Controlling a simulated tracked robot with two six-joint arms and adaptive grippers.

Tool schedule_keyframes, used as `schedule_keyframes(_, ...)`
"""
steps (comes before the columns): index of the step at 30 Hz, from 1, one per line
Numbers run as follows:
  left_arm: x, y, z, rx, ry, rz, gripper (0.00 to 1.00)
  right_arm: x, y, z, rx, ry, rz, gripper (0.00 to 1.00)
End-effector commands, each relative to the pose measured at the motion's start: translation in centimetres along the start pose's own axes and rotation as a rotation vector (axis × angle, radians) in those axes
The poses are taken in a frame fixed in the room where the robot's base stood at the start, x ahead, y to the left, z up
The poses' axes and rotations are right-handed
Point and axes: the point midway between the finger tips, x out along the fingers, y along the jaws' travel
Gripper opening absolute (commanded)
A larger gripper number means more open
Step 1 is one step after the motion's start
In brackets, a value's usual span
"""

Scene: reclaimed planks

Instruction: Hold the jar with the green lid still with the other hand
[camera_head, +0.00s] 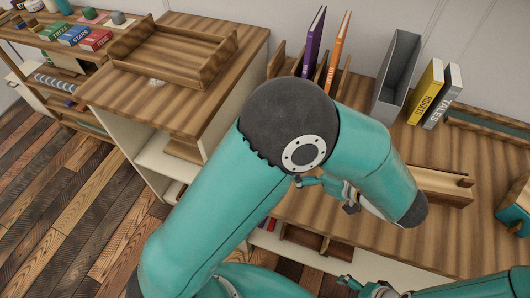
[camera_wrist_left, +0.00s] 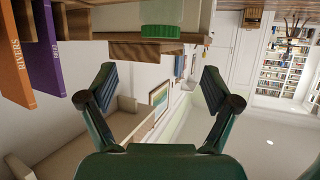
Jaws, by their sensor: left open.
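The jar with the green lid (camera_wrist_left: 162,31) shows at the top middle of the left wrist view, which is upside down; its clear body is cut by the frame edge. My left gripper (camera_wrist_left: 160,84) is open and empty, with its fingers spread and the jar beyond them, apart from both. In the head view the left gripper (camera_head: 323,194) is partly hidden behind my own forearm, over the worktop. I cannot make out the jar in the head view. My right gripper (camera_head: 358,284) is at the bottom edge, partly cut off; its jaw state is unclear.
A purple book (camera_head: 314,42) and an orange book (camera_head: 338,52) stand at the back. A grey open box (camera_head: 398,77) and yellow and grey books (camera_head: 427,92) stand right of them. A wooden tray (camera_head: 172,55) sits on the left cabinet. A wooden holder (camera_head: 445,188) lies at right.

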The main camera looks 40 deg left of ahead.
Motion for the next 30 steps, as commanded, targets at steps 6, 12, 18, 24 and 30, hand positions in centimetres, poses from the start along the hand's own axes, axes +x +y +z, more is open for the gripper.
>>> schedule_keyframes(6,4.0,-0.1,0.0,0.001,-0.001,-0.005,0.89,0.2,0.1,0.0,0.000,0.000,0.000,1.00)
schedule_keyframes(12,8.2,-0.1,0.0,0.001,-0.001,-0.004,0.89,0.4,0.1,0.0,0.000,0.001,0.000,1.00)
schedule_keyframes(18,10.6,0.0,0.0,0.001,-0.001,-0.001,0.89,0.5,0.2,0.0,0.000,0.001,0.000,1.00)
schedule_keyframes(24,10.9,0.0,0.0,0.001,0.000,0.002,0.89,0.5,0.2,0.0,0.000,0.001,0.000,1.00)
schedule_keyframes(30,11.0,0.0,0.0,0.001,-0.001,0.001,0.89,0.5,0.2,0.0,0.000,0.001,0.000,1.00)
